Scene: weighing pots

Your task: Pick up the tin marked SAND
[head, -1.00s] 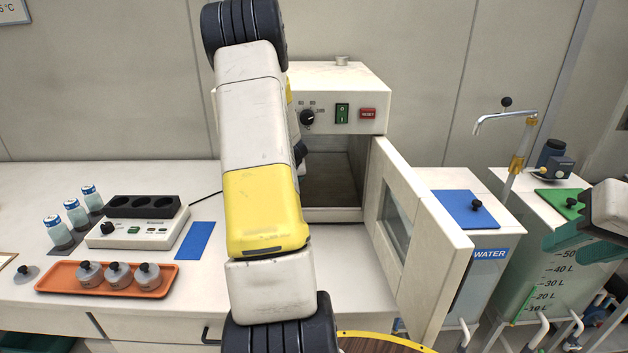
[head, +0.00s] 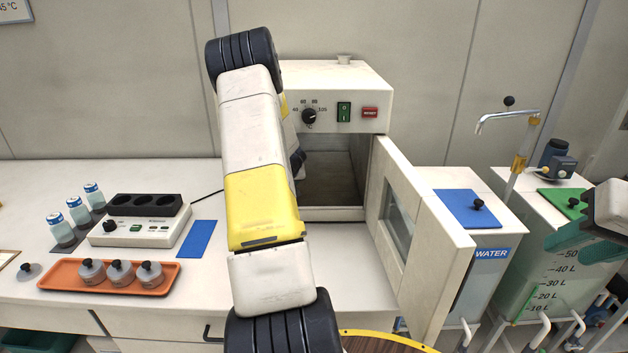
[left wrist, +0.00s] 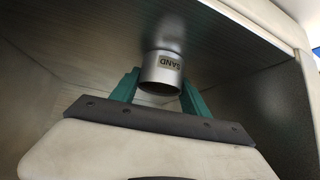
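The tin marked SAND (left wrist: 163,70) is a small grey metal can in the left wrist view. Its label appears upside down in that view, and its round rim faces the camera. The green fingers of my left gripper (left wrist: 160,88) are on both sides of the tin, with no clear gap, and look closed on it. In the head view my left arm hides this gripper and the tin. My right gripper (head: 588,240) is at the right edge, partly cut off, in front of the tanks; its finger opening is unclear.
The left gripper is inside the white oven (head: 350,98), whose door (head: 412,240) stands open to the right. A blue-lidded WATER tank (head: 488,270) is beyond the door. On the bench are an orange tray (head: 62,275) with several lidded pots, vials and a blue mat (head: 197,239).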

